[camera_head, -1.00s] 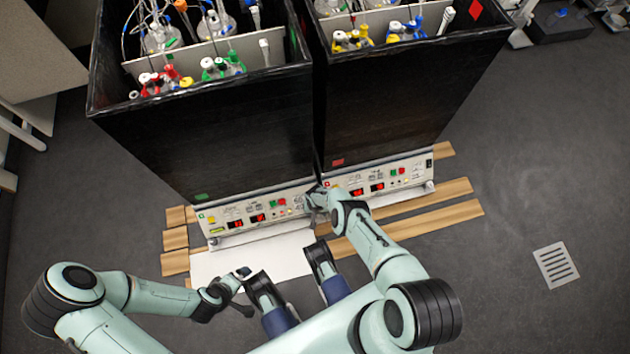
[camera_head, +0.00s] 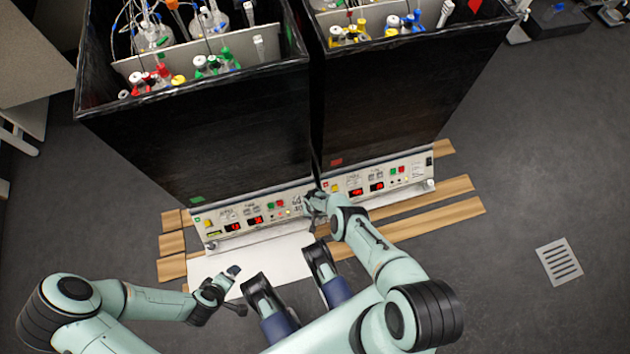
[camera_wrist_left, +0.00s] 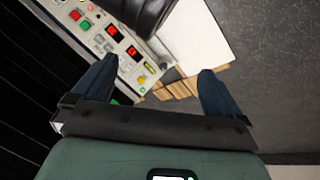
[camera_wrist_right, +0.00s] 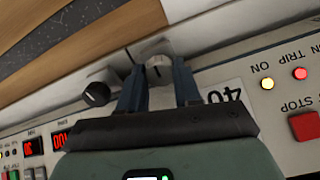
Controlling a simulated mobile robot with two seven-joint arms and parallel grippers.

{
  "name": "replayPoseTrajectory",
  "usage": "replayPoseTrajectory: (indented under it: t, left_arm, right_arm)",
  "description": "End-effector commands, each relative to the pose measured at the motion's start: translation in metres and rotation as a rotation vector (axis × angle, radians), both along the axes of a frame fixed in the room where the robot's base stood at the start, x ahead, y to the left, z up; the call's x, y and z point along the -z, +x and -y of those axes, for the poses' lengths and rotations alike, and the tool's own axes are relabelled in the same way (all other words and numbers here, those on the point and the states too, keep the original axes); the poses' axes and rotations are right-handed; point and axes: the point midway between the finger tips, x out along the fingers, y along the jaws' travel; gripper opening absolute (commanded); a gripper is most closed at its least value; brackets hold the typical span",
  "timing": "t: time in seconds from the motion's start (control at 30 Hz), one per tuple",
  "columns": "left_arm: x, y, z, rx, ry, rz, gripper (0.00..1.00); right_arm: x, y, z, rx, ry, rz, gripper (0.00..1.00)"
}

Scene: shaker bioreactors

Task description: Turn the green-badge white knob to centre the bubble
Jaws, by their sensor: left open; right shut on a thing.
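The white knob (camera_wrist_right: 158,66) sits low at the front of the left shaker's control panel (camera_head: 285,213), near its right end. My right gripper (camera_wrist_right: 160,83) is shut on it, a finger on each side; in the head view the gripper (camera_head: 313,207) and arm hide the knob. The green badge (camera_head: 197,199) is on the left shaker's lower left front.
A black knob (camera_wrist_right: 97,93) is close beside the held knob. The right shaker (camera_head: 400,120), with a red badge (camera_head: 336,162), stands right against the left one. A white sheet (camera_head: 265,257) and wooden boards (camera_head: 440,207) lie on the floor.

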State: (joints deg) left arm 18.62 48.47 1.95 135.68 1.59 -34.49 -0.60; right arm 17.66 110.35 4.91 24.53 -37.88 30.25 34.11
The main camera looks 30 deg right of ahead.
Motion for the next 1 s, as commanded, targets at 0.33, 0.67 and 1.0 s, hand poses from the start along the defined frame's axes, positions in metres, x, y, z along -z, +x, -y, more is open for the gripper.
replayPoseTrajectory:
  t: [0.33, 0.67, 1.0]
  left_arm:
    - [0.026, -0.025, -0.004, -0.004, -0.003, -0.085, 1.0]
    - [0.032, -0.034, -0.005, -0.005, -0.006, -0.115, 1.0]
    - [0.032, -0.033, -0.005, -0.006, -0.006, -0.113, 1.0]
  right_arm:
    - [0.002, 0.001, -0.001, -0.188, -0.001, -0.001, 0.03]
    - [0.001, 0.0, 0.0, -0.267, 0.0, 0.0, 0.03]
    - [0.0, 0.0, 0.0, -0.265, -0.001, 0.0, 0.59]
